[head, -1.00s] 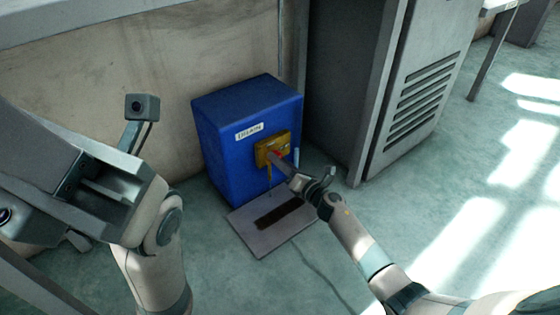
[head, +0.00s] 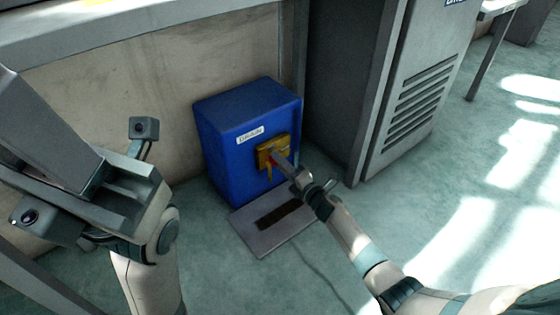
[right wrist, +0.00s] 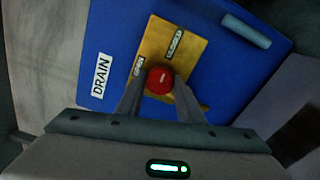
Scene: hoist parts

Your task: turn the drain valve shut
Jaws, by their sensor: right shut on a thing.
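The drain valve is on the front of a blue box (head: 222,150) labelled DRAIN, which stands on the floor against the wall. A yellow plate (right wrist: 160,50) on the box carries an OPEN label (right wrist: 138,66) and a CLOSED label (right wrist: 174,42). The valve's red knob (right wrist: 159,80) sits in front of the plate, with a short pale mark on its face. My right gripper (head: 279,160) is shut on the red knob, one finger on each side in the right wrist view. My left gripper (head: 128,190) is raised at the left, away from the box; its jaw opening is unclear.
A floor plate (head: 250,236) with a dark slot lies in front of the box. A grey cabinet (head: 385,110) with vents stands close on the right. A grey-blue bar (right wrist: 247,30) sticks out near the yellow plate. Open floor lies to the right.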

